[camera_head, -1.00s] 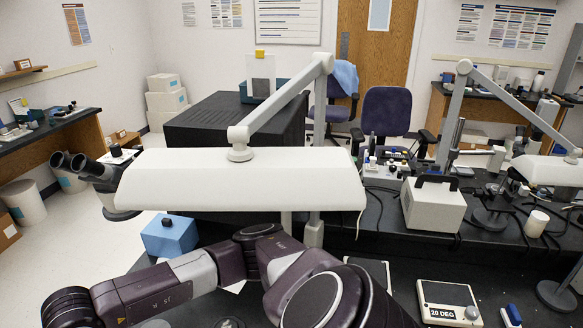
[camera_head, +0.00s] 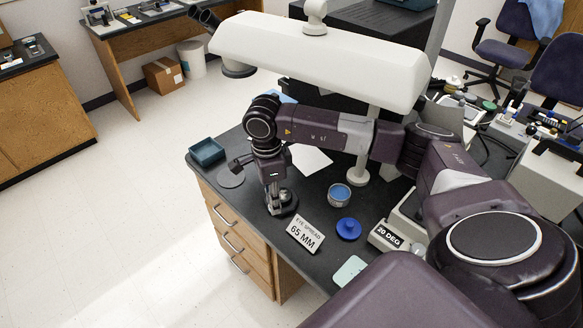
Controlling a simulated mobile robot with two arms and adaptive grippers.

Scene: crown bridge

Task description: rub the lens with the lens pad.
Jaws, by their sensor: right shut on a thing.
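My right gripper (camera_head: 274,198) points down over the near left part of the dark bench. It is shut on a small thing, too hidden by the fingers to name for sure. A dark, round, shiny piece (camera_head: 288,203) sits right under and beside the fingertips. It may be the lens in a mount, but I cannot tell, nor whether the held thing touches it. I cannot clearly make out the lens pad. An open jar (camera_head: 339,196) with blue inside stands to the right, and a blue round lid (camera_head: 348,228) lies nearer. My left gripper is not in view.
A sign reading "EYE SPREAD 65 MM" (camera_head: 305,235) stands close in front of the gripper. A teal tray (camera_head: 207,151) and grey disc (camera_head: 231,176) lie left. A "20 DEG" device (camera_head: 387,237) and pale green sheet (camera_head: 350,271) are to the right.

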